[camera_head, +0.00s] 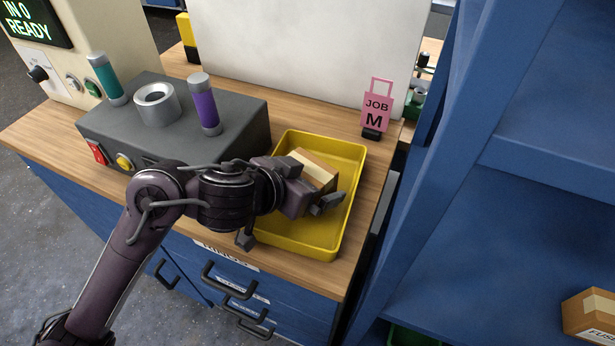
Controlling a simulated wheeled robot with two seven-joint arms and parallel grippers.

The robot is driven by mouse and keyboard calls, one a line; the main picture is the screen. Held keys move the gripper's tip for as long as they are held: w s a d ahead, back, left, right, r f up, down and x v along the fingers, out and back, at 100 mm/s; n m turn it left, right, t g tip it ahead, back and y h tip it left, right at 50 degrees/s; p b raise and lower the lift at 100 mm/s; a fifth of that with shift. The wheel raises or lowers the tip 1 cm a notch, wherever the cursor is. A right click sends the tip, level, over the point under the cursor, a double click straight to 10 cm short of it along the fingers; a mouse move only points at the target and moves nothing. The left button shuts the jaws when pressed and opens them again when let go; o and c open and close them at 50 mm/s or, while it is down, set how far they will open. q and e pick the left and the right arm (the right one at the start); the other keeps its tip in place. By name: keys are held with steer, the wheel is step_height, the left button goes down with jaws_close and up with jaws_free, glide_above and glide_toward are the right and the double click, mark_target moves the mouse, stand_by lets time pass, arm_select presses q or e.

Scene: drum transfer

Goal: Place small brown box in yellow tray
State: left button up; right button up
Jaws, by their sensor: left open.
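A small brown box (316,170) with a lighter tape strip is inside the yellow tray (346,217), toward its back half. It looks tilted, and my gripper hides its lower left part, so I cannot tell how it rests on the tray floor. The tray lies on the wooden worktop. My left gripper (312,188) reaches in from the left over the tray. It is open, with its fingers close to the near side of the box; contact is unclear. My right gripper is out of view.
A grey device (240,130) with a teal cylinder (107,79) and a purple cylinder (205,105) stands left of the tray. A pink JOB M sign (377,107) stands behind right. Blue shelving (480,240) at right holds another brown box (590,316).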

arm_select(q)
steer(key=shift+s+a+r+p, duration=0.1)
steer(key=shift+r+p, duration=0.25)
steer(key=shift+r, duration=0.05)
steer(key=p+v, duration=1)
steer(key=v, duration=0.1)
steer(key=shift+s+a, duration=0.15)
steer(key=shift+s, duration=0.1)
steer(key=shift+r, duration=0.1)
